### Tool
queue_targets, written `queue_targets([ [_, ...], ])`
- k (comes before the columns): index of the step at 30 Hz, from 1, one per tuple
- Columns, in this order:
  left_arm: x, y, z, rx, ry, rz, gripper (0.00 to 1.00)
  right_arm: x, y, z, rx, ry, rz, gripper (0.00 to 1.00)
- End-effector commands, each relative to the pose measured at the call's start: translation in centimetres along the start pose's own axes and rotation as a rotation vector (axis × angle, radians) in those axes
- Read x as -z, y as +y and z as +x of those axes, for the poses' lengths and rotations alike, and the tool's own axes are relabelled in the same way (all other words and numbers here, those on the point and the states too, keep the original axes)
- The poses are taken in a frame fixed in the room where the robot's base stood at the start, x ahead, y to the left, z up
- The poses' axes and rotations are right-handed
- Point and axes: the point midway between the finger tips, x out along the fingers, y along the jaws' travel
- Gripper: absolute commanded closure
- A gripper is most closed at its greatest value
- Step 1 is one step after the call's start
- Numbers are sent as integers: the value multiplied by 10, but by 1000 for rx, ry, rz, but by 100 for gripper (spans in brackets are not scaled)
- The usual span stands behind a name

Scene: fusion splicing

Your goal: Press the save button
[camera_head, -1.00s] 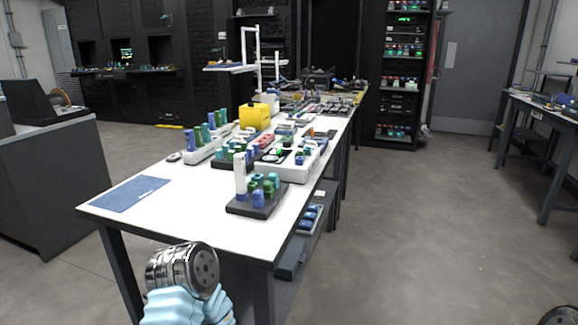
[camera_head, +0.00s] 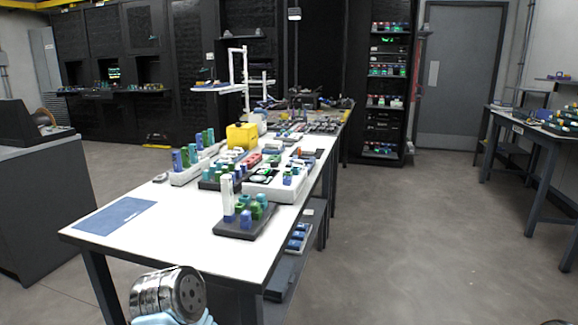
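No save button can be made out in the head view; the devices on the table are too small to tell their buttons. A white device (camera_head: 262,190) with a dark top and a small green spot sits at the table's right edge, behind a dark tray (camera_head: 228,232) of blue and green pieces. A part of my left arm, a metal joint with light blue below it, shows at the bottom left in front of the table. Neither of my grippers is in view.
A long white table (camera_head: 160,240) runs away from me with a blue mat (camera_head: 115,216) at its near left corner. A yellow block (camera_head: 241,136) stands farther back. Open floor (camera_head: 400,240) lies to the right, with another table (camera_head: 540,130) beyond. A grey cabinet (camera_head: 40,200) stands left.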

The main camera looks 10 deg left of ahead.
Motion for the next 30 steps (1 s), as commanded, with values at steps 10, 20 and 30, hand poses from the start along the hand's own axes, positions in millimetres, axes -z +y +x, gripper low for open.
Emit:
queue_targets([
  [10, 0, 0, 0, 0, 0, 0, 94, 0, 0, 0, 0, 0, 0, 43],
  [20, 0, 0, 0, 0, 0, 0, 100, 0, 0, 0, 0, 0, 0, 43],
  [30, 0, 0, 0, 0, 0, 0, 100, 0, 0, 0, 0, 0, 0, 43],
])
